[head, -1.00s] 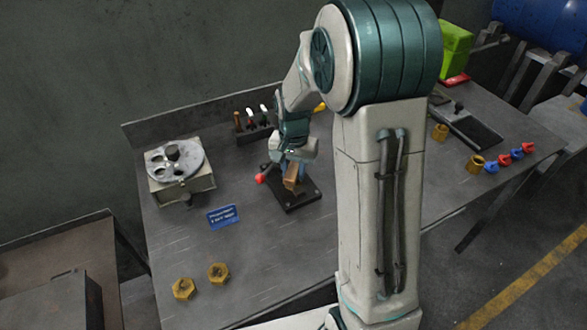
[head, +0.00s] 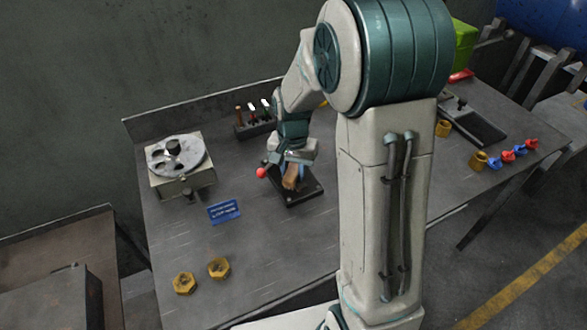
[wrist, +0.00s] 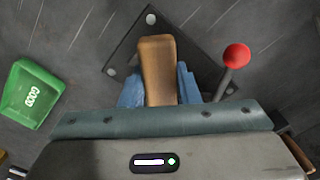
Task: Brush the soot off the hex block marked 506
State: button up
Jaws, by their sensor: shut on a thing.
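My gripper (head: 293,172) is shut on a brown wooden piece, seemingly the brush (head: 291,177), above the black fixture plate (head: 308,193). In the wrist view its blue fingers clasp the brown wood (wrist: 157,70). Any bristles are hidden, and I cannot tell whether it touches anything below. A lever with a red ball (wrist: 236,55) stands beside it, to the right in the wrist view. Two brass hex pieces, one hex piece (head: 185,283) and another hex piece (head: 218,268), lie at the table's front left. No 506 mark is readable; a block under the brush may be hidden.
A device with a round holed plate (head: 178,155) stands at the left. A tool rack (head: 255,128) is behind the fixture. A blue sign (head: 223,212) lies in front. Small brass, blue and red parts (head: 507,156) sit at the right. A green GOOD bin (wrist: 30,95) shows in the wrist view.

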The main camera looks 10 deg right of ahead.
jog(key=shift+w, duration=0.1)
jog(key=shift+w+d+f, duration=0.1)
jog(key=shift+w+d, duration=0.4)
jog(key=shift+w, duration=0.25)
jog(key=shift+w+d, duration=0.45)
jog(key=shift+w, duration=0.25)
jog(key=shift+s, duration=0.1)
jog(key=shift+s+a, duration=0.5)
jog(key=shift+s, duration=0.25)
jog(key=shift+s+a, duration=0.45)
jog(key=shift+s, duration=0.3)
jog(key=shift+w, duration=0.1)
